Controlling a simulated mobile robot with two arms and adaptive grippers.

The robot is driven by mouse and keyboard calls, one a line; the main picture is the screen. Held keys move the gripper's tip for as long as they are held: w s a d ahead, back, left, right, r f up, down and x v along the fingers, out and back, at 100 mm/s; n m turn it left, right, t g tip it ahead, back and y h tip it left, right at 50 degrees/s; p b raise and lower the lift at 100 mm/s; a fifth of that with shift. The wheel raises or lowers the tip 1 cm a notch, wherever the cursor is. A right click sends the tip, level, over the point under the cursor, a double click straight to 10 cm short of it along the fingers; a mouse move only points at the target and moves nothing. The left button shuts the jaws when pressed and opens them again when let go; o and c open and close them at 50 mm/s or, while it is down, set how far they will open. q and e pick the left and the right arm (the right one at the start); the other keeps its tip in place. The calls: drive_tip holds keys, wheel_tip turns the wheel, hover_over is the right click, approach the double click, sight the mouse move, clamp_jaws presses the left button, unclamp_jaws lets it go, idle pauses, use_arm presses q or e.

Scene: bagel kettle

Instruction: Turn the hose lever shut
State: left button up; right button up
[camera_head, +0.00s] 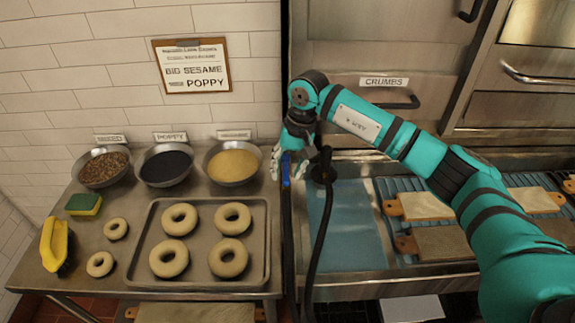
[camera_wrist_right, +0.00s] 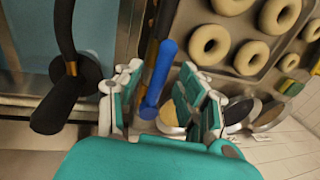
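The blue hose lever (camera_head: 286,170) shows as a small upright piece at my right gripper in the head view. In the right wrist view the blue lever (camera_wrist_right: 158,75) runs between the two fingers, with visible gaps on both sides. My right gripper (camera_head: 289,163) is open around the lever and points down at the gap between the steel table and the sink unit. A black hose (camera_head: 318,225) hangs just right of it, and also shows in the right wrist view (camera_wrist_right: 65,30). The gripper hides part of the lever's base. My left gripper is not in view.
A tray (camera_head: 262,240) of bagels lies on the table to the left, below bowls of seeds (camera_head: 104,168), poppy (camera_head: 166,167) and a yellow topping (camera_head: 233,165). A yellow-handled tool (camera_head: 54,245) and a sponge (camera_head: 84,204) lie left. Boards (camera_head: 425,204) lie right.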

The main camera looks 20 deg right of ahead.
clamp_jaws()
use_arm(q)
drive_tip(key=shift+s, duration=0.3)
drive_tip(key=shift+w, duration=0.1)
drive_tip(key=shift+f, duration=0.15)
use_arm(e)
drive_tip(key=shift+a, duration=0.1)
